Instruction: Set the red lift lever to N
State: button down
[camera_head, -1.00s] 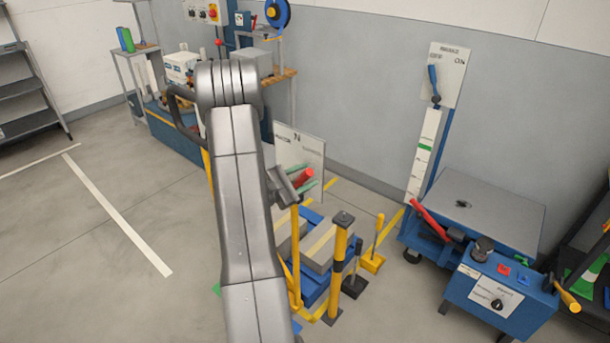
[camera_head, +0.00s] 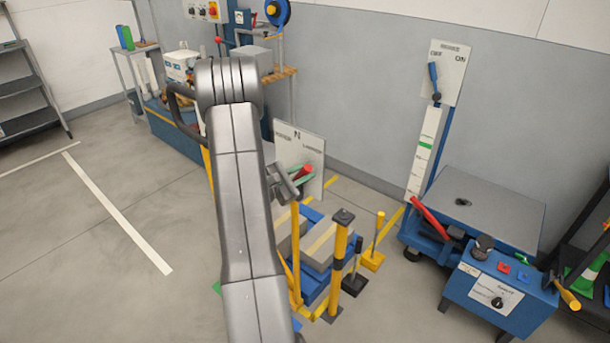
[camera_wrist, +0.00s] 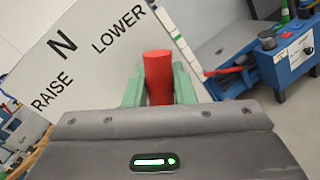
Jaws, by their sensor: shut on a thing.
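The red lift lever (camera_head: 303,171) stands out from a white panel (camera_head: 314,157) marked RAISE, N and LOWER. My gripper (camera_head: 300,178) is at the lever in the head view, partly behind my arm. In the wrist view, the red handle (camera_wrist: 158,78) is between my two green fingers (camera_wrist: 158,88), which are shut on it. The panel (camera_wrist: 95,65) looks tilted there, with N in the middle. The handle appears below the LOWER side of the panel, not in line with N. The lever's pivot is hidden.
Yellow posts (camera_head: 340,262) stand before and below the panel, around grey and blue blocks. A blue lift cart (camera_head: 495,290) with a red lever stands at the right. A workbench (camera_head: 175,135) is behind my arm. Floor at the left is clear.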

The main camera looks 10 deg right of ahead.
jog(key=w+a+n, duration=0.1)
jog(key=w+r+n+b, duration=0.1)
jog(key=n, duration=0.1)
jog(key=shift+w+a+t+h, duration=0.1)
jog(key=shift+a+t+h, duration=0.2)
jog(key=shift+a, duration=0.1)
jog(key=shift+w+a+r+n+t, duration=0.2)
jog(key=shift+w+a+n, duration=0.3)
jog(key=shift+n, duration=0.4)
jog(key=shift+w+a+r+n+t, duration=0.1)
jog(key=shift+w+a+n+t, duration=0.15)
jog(key=shift+w+n, duration=0.5)
jog(key=shift+s+n, duration=0.2)
jog(key=shift+n, duration=0.05)
jog(key=c, duration=1.2)
grip_release()
jog(key=shift+a, duration=0.1)
jog(key=shift+c, duration=0.2)
jog(key=b+v, duration=0.2)
jog(key=v, duration=1.1)
jog(key=shift+a+f+b, duration=0.2)
jog(key=shift+a+b, duration=0.1)
jog(key=shift+a, duration=0.05)
jog(key=shift+d, duration=0.1)
